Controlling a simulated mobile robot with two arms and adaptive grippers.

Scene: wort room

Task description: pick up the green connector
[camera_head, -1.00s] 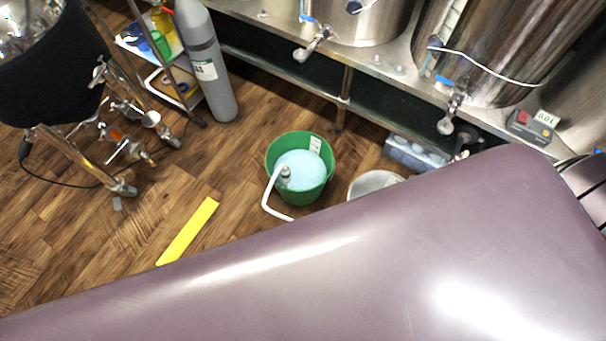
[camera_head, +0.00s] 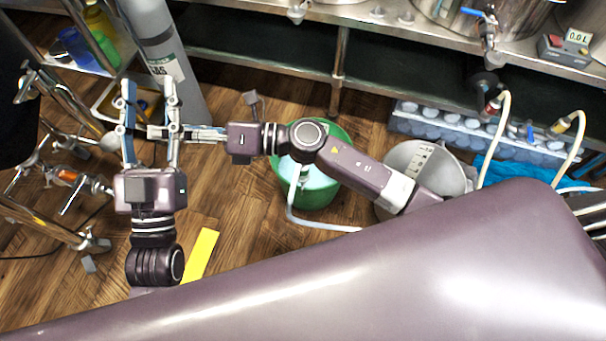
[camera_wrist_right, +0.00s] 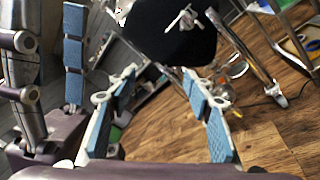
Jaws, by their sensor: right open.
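I cannot make out a green connector in either view. In the head view my left gripper (camera_head: 149,82) points up the picture at the left, its two fingers apart with nothing between them. My right gripper (camera_head: 160,131) reaches in from the right, its fingers pointing left and overlapping the left gripper's fingers in the picture. In the right wrist view the right gripper (camera_wrist_right: 160,72) has its blue-padded fingers spread and empty. The left gripper's blue-padded finger (camera_wrist_right: 73,52) stands at the left of that view.
A green bucket (camera_head: 335,133) is partly hidden by my right arm. A metal pot (camera_head: 447,165) stands beside it. A grey gas cylinder (camera_head: 160,45) stands behind my left gripper.

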